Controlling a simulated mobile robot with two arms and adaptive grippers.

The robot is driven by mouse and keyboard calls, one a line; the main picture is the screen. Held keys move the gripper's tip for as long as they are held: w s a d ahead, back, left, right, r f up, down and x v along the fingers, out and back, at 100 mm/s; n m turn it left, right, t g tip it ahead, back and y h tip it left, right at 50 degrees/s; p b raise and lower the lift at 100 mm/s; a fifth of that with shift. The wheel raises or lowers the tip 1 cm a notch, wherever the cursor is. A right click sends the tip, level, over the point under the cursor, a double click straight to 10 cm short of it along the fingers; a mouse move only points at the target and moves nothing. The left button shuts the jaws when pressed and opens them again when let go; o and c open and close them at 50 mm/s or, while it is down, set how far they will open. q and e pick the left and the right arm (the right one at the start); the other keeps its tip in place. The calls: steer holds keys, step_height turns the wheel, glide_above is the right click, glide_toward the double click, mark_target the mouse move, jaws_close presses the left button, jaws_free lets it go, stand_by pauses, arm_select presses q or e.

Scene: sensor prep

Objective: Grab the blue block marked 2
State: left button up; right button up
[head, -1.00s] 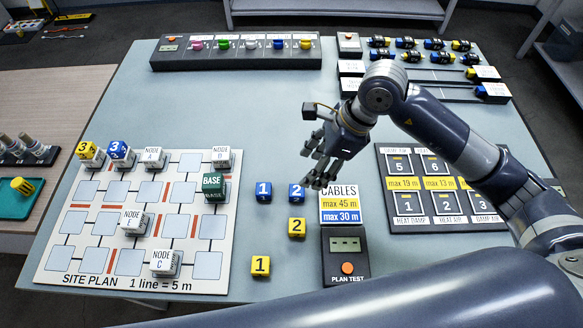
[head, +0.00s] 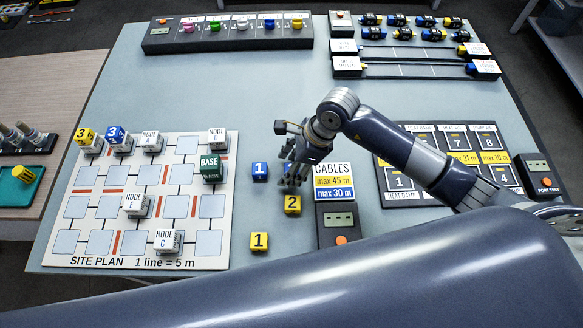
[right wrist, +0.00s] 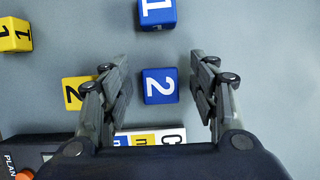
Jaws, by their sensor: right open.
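The blue block marked 2 (right wrist: 160,85) lies on the table in the right wrist view, between the two open fingers of my right gripper (right wrist: 160,92), with a gap on each side. In the head view my right gripper (head: 293,178) is over that block and mostly hides it. The blue block marked 1 (head: 260,171) stands just to the left. The yellow block marked 2 (head: 292,204) is just in front of the gripper; in the right wrist view it lies beside the left finger. My left gripper is not in view.
The yellow block marked 1 (head: 259,241) stands nearer the front. The cables sign (head: 333,182) and plan test box (head: 337,224) are close on the right. The site plan board (head: 85,208) with several blocks is on the left. The table behind the gripper is clear.

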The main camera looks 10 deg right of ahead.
steer(key=c, duration=1)
steer(key=shift+r, duration=0.1)
